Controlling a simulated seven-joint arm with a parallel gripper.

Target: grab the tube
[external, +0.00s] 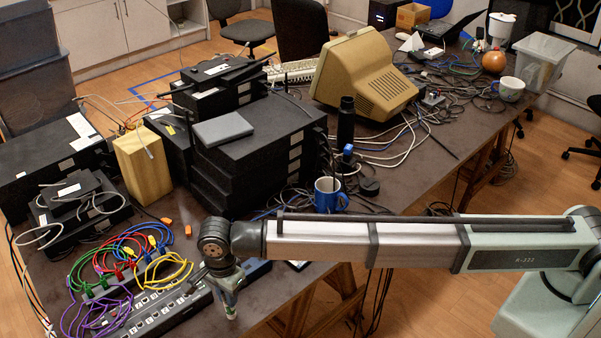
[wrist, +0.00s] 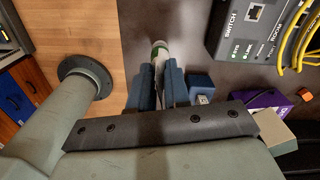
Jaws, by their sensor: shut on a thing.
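The tube is a slim pale cylinder with a whitish end and a green part. In the external view the tube (external: 231,313) points down below my gripper (external: 227,287), near the front edge of the dark table (external: 275,290). In the wrist view the tube (wrist: 159,48) sticks out between the two blue-grey fingers of my gripper (wrist: 158,80). The fingers are shut on the tube, one on each side, and hide its rear part. I cannot tell whether its lower end touches the table.
A grey network switch (wrist: 240,42) with yellow cables (wrist: 297,38) lies right of the fingers in the wrist view. A blue mug (external: 329,197) and black boxes (external: 250,145) stand farther back.

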